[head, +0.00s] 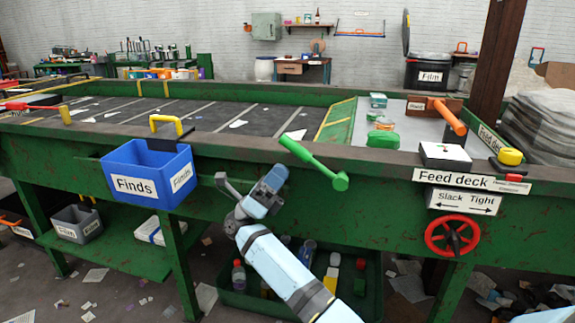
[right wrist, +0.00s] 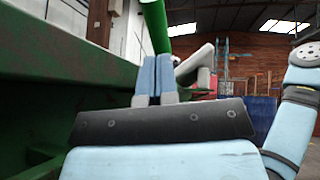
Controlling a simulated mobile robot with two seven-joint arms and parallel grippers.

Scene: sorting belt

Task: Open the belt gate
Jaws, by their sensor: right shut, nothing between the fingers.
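A green lever (head: 315,165) with a round knob at its lower right end sticks out from the front rim of the sorting belt. My right gripper (head: 278,174) is just below and left of the lever, in front of the green side panel. Its two blue fingers are shut together and empty, as the right wrist view (right wrist: 155,75) also shows. In that view a green bar (right wrist: 155,25) rises behind the fingertips, and no contact is clear. A green, yellow-edged plate (head: 337,125) lies between the dark belt (head: 200,116) and the grey feed deck. My left gripper is not in view.
A blue Finds bin (head: 150,184) hangs on the belt's front, left of my right gripper. A red handwheel (head: 452,236) is at the right, under the Slack/Tight sign (head: 464,202). A green crate (head: 372,300) with bottles stands below. An orange-handled tool (head: 448,116) lies on the deck.

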